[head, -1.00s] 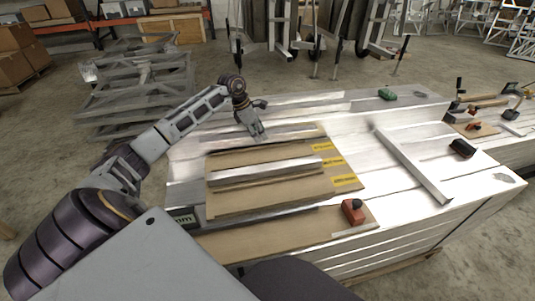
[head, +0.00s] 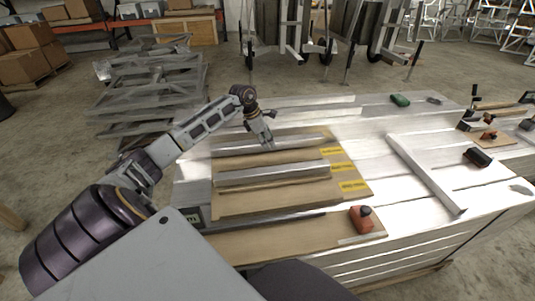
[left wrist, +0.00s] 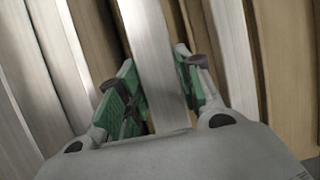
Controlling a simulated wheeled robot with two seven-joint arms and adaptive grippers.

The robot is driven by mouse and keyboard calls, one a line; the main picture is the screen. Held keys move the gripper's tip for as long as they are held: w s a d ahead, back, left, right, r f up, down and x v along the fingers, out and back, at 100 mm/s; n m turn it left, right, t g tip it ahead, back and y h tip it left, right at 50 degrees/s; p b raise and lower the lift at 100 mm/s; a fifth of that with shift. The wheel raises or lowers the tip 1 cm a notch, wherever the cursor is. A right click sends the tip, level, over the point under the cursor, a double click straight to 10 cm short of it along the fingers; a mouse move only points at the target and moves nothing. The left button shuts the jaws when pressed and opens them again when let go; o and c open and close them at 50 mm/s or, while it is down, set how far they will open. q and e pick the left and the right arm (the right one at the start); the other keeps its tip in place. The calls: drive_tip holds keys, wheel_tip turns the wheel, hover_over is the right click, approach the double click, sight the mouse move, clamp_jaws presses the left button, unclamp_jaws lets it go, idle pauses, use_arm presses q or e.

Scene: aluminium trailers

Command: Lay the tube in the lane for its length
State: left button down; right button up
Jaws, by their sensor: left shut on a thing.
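My left gripper (head: 268,146) is shut on a long silver tube (head: 302,138) at the far side of the tan lane board (head: 230,209). In the left wrist view the held tube (left wrist: 152,55) runs between the green-padded fingers (left wrist: 156,98), with tan strips on both sides. The tube lies roughly parallel to the lanes; I cannot tell whether it touches the lane floor. A second silver tube (head: 272,174) lies along the middle of the board. Yellow labels (head: 342,167) mark the lanes' right ends. My right gripper is not in view.
A long aluminium profile (head: 425,172) crosses the white table to the right. A black block (head: 478,157) and a green item (head: 400,100) lie beyond.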

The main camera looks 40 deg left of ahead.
use_arm(q)
drive_tip(key=shift+f, duration=0.95)
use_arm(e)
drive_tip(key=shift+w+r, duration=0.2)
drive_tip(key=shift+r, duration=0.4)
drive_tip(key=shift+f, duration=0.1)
use_arm(q)
drive_tip(key=shift+f, duration=0.6)
drive_tip(key=shift+f+b, duration=0.45)
drive_tip(key=shift+f, duration=0.9)
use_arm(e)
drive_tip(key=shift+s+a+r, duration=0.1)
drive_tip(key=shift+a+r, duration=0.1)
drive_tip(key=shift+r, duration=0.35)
